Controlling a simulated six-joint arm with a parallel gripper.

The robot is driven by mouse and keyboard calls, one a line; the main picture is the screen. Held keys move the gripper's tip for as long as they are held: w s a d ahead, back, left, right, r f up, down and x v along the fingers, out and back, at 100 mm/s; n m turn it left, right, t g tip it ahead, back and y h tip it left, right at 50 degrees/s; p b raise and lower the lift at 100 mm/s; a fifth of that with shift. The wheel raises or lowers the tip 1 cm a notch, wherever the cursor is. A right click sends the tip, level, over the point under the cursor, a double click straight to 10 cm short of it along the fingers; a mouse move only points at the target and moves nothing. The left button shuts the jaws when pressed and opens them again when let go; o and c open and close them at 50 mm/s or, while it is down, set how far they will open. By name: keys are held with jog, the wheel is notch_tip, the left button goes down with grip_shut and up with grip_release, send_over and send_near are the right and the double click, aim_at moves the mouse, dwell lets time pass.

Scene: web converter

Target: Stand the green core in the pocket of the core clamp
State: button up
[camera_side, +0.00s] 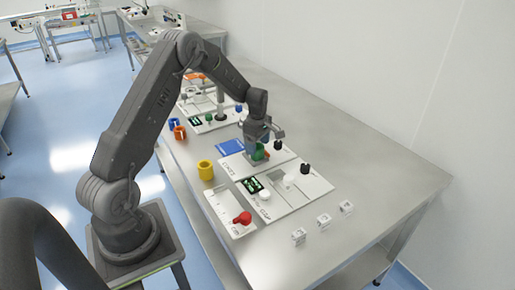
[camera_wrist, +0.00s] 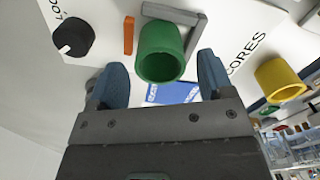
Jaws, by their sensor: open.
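The green core (camera_side: 259,154) is a hollow ring-shaped piece on the white board marked CORES (camera_side: 233,168). In the wrist view the green core (camera_wrist: 160,52) shows its open end, beside a grey L-shaped bracket (camera_wrist: 182,16). My gripper (camera_side: 263,139) is over the core. In the wrist view my gripper (camera_wrist: 161,72) has its two blue-grey fingers apart, one on each side of the core, with visible gaps; I see no grip on it. A white board in front carries a pale fixture (camera_side: 289,181), which may be the core clamp; its pocket is not clear.
A black knob (camera_side: 278,145) is close right of my gripper, another (camera_side: 304,168) nearer the camera. A red piece (camera_side: 242,218) lies on the front-left board. Small clear blocks (camera_side: 324,220) stand front right. Bare table lies along the right.

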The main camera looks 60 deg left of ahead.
notch_tip(320, 180, up, 10)
jog(key=s+d+r+m+t, duration=0.1)
jog(key=s+d+r+m, duration=0.3)
jog(key=d+r, duration=0.45)
jog(key=s+d+r+m+t, duration=0.2)
jog(key=s+d+r+m, duration=0.1)
jog(key=s+d+m, duration=0.5)
jog(key=s+d+r+m+t, duration=0.2)
jog(key=s+d+r+m, duration=0.1)
jog(key=s+d+m, duration=0.6)
jog(key=s+m, duration=0.1)
jog(key=s, duration=0.3)
jog(key=shift+r+m+t, duration=0.2)
jog(key=shift+m+t, duration=0.1)
jog(key=shift+c, duration=0.3)
